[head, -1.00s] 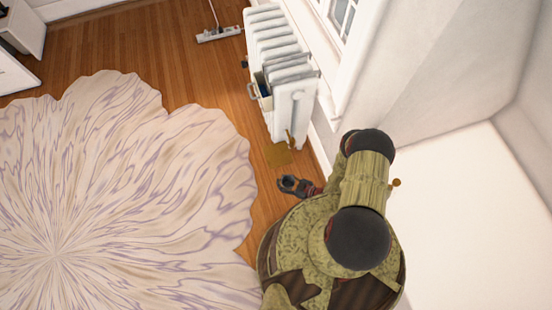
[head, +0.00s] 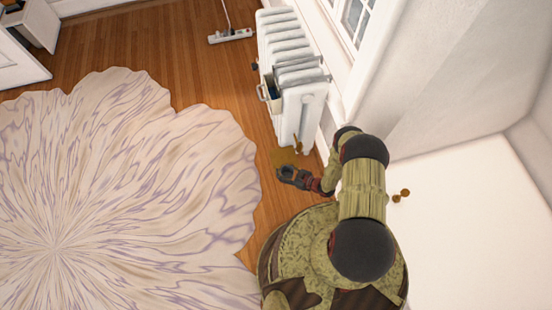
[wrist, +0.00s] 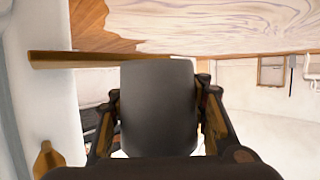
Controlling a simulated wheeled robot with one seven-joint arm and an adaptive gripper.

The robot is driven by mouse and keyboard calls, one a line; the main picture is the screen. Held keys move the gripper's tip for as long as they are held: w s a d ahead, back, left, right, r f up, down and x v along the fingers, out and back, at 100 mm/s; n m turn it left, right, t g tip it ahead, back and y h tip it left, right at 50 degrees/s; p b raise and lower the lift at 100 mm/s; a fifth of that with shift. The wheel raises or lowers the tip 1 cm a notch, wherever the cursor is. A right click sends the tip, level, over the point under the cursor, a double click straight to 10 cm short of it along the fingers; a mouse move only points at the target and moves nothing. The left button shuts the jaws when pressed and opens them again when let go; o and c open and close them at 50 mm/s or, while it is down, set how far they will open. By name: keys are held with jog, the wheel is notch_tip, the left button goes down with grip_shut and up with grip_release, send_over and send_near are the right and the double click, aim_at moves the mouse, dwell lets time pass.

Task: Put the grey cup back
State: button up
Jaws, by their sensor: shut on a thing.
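The grey cup (wrist: 157,105) fills the middle of the wrist view, between the two fingers of my gripper (wrist: 157,118). My gripper is shut on it. In the head view my gripper (head: 287,173) is small, just below the radiator, and the dark cup shape at its tip is hard to separate from the fingers. A flat brown board (wrist: 70,60) shows edge-on behind the cup in the wrist view. In the head view a small brown surface (head: 283,155) lies at my gripper, partly hidden by it. I cannot tell whether the cup touches the board.
A white radiator (head: 297,85) stands by the wall with a brass valve (head: 298,145) at its near end. A container (head: 270,93) hangs on its side. A large pale rug (head: 120,180) covers the floor on the left. A mop head (head: 230,36) lies beyond.

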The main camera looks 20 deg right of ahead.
aim_at(275, 159)
jog(key=w+b, duration=0.2)
jog(key=w, duration=0.5)
jog(key=shift+w, duration=0.25)
jog(key=shift+w+b, duration=0.3)
jog(key=shift+b, duration=0.15)
jog(key=shift+r, duration=0.15)
jog(key=shift+f, duration=0.25)
jog(key=o, duration=1.5)
jog(key=shift+c, duration=0.2)
jog(key=p+v, duration=0.3)
jog(key=v, duration=0.4)
jog(key=shift+s+d, duration=0.15)
jog(key=shift+d, duration=0.3)
